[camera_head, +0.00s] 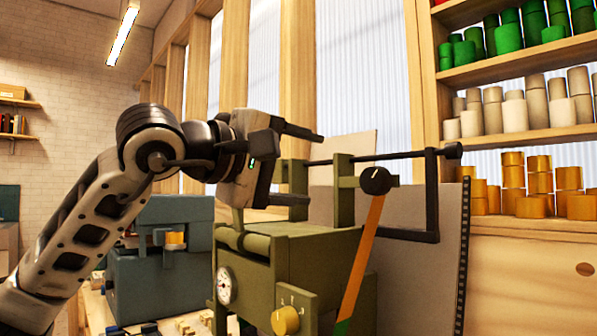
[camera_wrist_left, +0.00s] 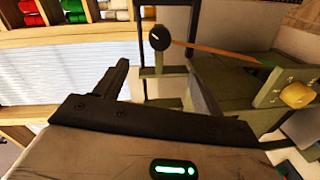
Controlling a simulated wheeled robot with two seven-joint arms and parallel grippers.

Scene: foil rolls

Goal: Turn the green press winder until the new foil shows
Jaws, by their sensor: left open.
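The olive-green press (camera_head: 318,250) stands in front of me. Its winder, a round black knob (camera_head: 376,181) with a pale mark, sits on the upright frame. An orange foil strip (camera_head: 360,258) runs down from the knob and turns green (camera_head: 342,326) at its lower end. My left gripper (camera_head: 314,168) is open and empty, its fingers pointing right toward the frame, left of the knob and apart from it. In the left wrist view the knob (camera_wrist_left: 159,38) and orange strip (camera_wrist_left: 215,51) show beyond a dark finger. My right gripper is out of view.
The press has a yellow dial (camera_head: 285,320) and a white gauge (camera_head: 223,286). A black bar frame (camera_head: 431,190) stands right of the knob. A blue-grey box (camera_head: 165,280) is at the left. Shelves (camera_head: 520,60) of coloured rolls stand at the right.

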